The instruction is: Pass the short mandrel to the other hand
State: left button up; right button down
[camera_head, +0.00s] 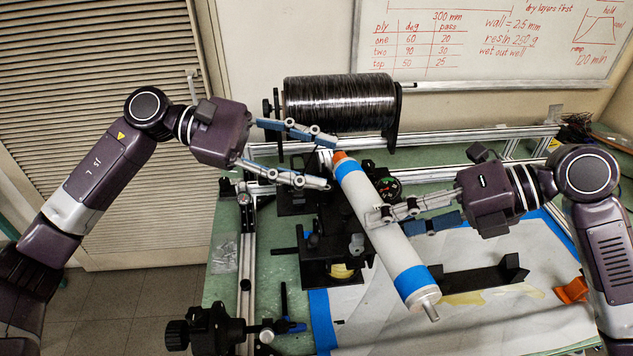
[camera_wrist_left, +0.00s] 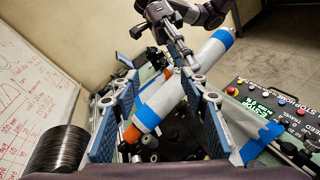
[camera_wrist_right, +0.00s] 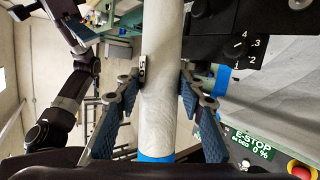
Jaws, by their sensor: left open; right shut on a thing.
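The short mandrel (camera_head: 372,228) is a white cylinder with blue bands near its ends, an orange tip at the upper end and a metal stub at the lower end. It is held tilted above the bench. My right gripper (camera_head: 378,214) is shut on its middle; the right wrist view shows the fingers on both sides of the white body (camera_wrist_right: 162,90). My left gripper (camera_head: 333,164) is open, its fingers spread beside the orange end. In the left wrist view the mandrel's banded end (camera_wrist_left: 152,113) shows between the open fingers (camera_wrist_left: 160,118); I cannot tell whether they touch it.
A black tow spool (camera_head: 340,103) stands on a frame at the back. A black fixture (camera_head: 330,250) stands below the mandrel. A black cradle (camera_head: 475,278) and an orange piece (camera_head: 571,290) lie on the white sheet (camera_head: 470,325). A black clamp (camera_head: 215,328) is at the front left.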

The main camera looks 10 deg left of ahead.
jog(key=shift+r, duration=0.1)
pick_arm(q)
jog(key=s+d+f+m+y, duration=0.1)
jog(key=d+f+m, duration=0.2)
jog(key=d+f+m+y, duration=0.1)
jog(key=d+f+m, duration=0.2)
jog(key=d, duration=0.1)
jog(key=s+d+f+m+y, duration=0.1)
jog(key=d+f+m+y, duration=0.1)
jog(key=d+f+m, duration=0.1)
jog(key=shift+s+d, duration=0.3)
jog(key=shift+d, duration=0.4)
jog(key=shift+c, duration=0.5)
jog(key=c, duration=1)
grip_shut()
pick_arm(e)
jog(key=c, duration=1.2)
grip_release()
